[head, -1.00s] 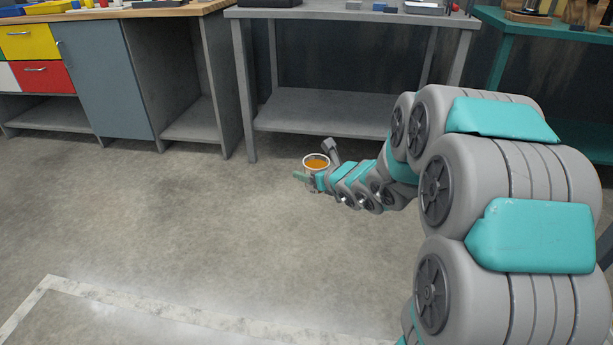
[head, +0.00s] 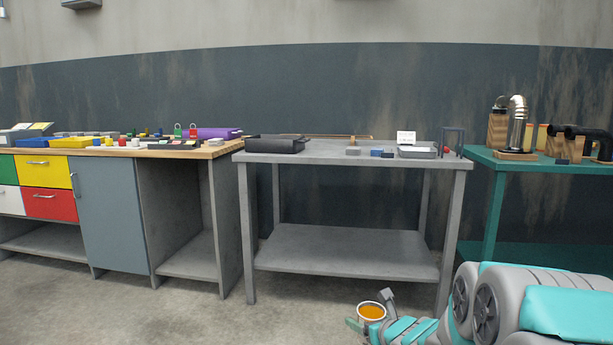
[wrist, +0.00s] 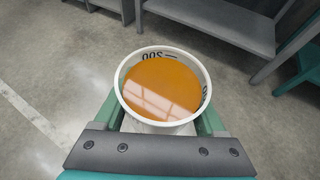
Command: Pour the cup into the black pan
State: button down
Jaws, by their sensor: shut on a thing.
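A white cup (head: 371,311) holds an orange-brown liquid. My gripper (head: 366,323) is shut on it low in front of the grey table, well below the tabletop. In the wrist view the cup (wrist: 125,82) sits between the two green fingers, with dark markings on its inner wall and the liquid below the rim. The black pan (head: 275,145) lies on the left end of the grey table's top, far up and left of the cup. Its inside is hidden from this low angle.
The grey table (head: 330,157) also bears small blocks and a grey tray (head: 417,152) at its right. A wooden workbench (head: 190,152) with drawers stands left, a teal table (head: 545,168) right. Open floor (head: 200,320) lies in front.

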aim_at(289, 144)
jog(key=i+j+z, duration=0.6)
jog(key=j+z, duration=0.25)
jog(key=i+j, duration=0.15)
jog(key=j, duration=0.2)
jog(key=i+j+z, duration=0.1)
jog(key=j, duration=0.3)
jog(key=i+j, duration=0.2)
jog(key=j, duration=0.2)
jog(key=i+j, duration=0.15)
jog(key=j, duration=0.2)
jog(key=i+j+z, duration=0.1)
jog(key=j, duration=0.3)
jog(key=i+j, duration=0.15)
jog(key=j, duration=0.25)
jog(key=i+j, duration=0.15)
jog(key=j, duration=0.25)
jog(key=z, duration=0.05)
